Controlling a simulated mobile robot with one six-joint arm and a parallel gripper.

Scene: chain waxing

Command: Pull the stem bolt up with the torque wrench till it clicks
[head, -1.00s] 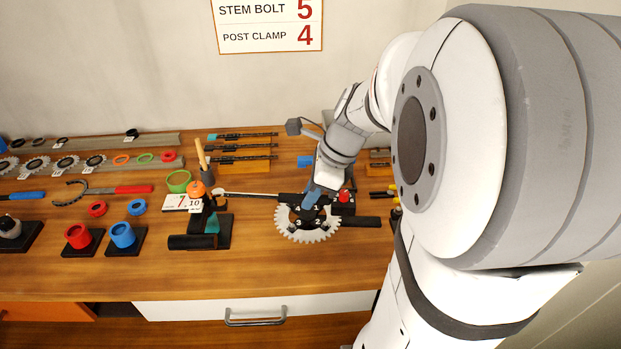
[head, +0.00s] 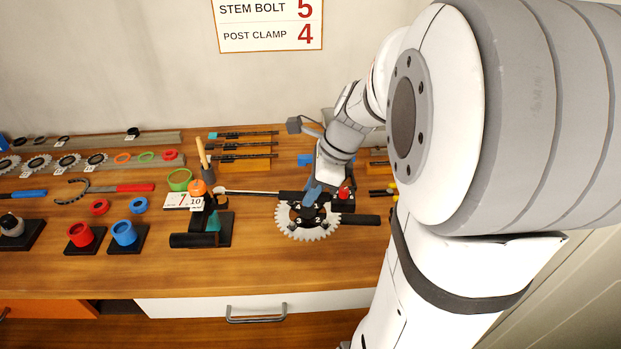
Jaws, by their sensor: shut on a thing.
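The torque wrench (head: 250,193) lies about level in the head view, with a pale head at its left end, a thin shaft and a dark grip at right. Its head is beside the top of a dark stem stand (head: 223,230) with an orange knob; exactly how it sits on the stem bolt is too small to tell. My gripper (head: 309,198) reaches down from the right, shut at the grip's right end. The fingertips are small and partly lost against the dark parts there. A white label (head: 184,202) stands at the stand's left.
A toothed chainring (head: 308,232) with numbered dark arms lies close below my gripper. A black bar (head: 360,219) and a red knob are just right of it. Red (head: 80,236) and blue (head: 123,233) cups stand at left. The front bench strip is clear.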

